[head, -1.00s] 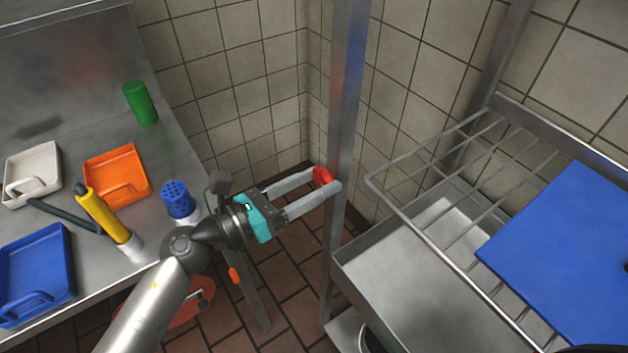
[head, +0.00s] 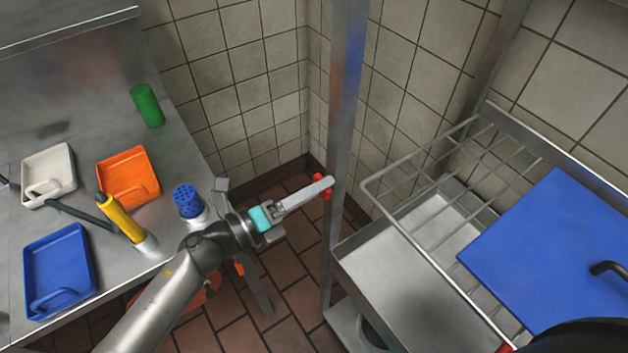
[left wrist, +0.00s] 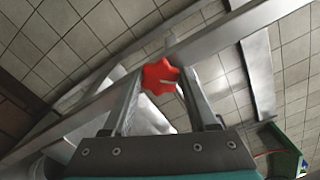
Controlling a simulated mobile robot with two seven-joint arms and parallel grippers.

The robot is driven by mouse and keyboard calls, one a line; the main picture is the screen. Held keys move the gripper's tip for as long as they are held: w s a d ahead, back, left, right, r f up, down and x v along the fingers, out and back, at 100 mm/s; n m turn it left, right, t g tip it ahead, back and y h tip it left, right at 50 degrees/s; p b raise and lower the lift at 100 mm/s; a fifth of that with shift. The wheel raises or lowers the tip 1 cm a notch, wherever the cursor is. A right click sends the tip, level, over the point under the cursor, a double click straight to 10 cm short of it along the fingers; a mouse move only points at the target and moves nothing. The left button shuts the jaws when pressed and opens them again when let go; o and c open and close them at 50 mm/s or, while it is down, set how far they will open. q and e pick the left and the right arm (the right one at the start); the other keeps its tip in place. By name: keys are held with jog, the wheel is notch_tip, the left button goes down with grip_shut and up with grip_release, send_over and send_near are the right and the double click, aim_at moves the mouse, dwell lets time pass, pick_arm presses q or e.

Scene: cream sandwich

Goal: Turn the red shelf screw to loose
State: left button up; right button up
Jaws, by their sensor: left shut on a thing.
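The red shelf screw (head: 328,194) is a star-shaped knob on the upright metal post (head: 346,90) of the shelf. My left gripper (head: 326,185) reaches it from the left and is shut on it. In the head view the near finger covers most of the knob, with red showing above and below. In the left wrist view the red knob (left wrist: 160,77) sits between the tips of the two grey fingers. My right gripper is not in view.
A wire rack (head: 430,225) with a blue board (head: 550,240) is right of the post. Left is a steel counter (head: 90,185) with blue (head: 40,260), orange (head: 128,165) and white (head: 62,162) trays, a green cylinder (head: 147,105) and a yellow-handled tool (head: 118,215).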

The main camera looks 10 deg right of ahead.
pick_arm(q)
jog(key=n+p, duration=0.8)
jog(key=n, duration=1.4)
dwell(0.4)
jog(key=o, duration=1.4)
jog(key=shift+c, duration=0.2)
jog(key=v, duration=1.5)
jog(key=shift+b, duration=0.3)
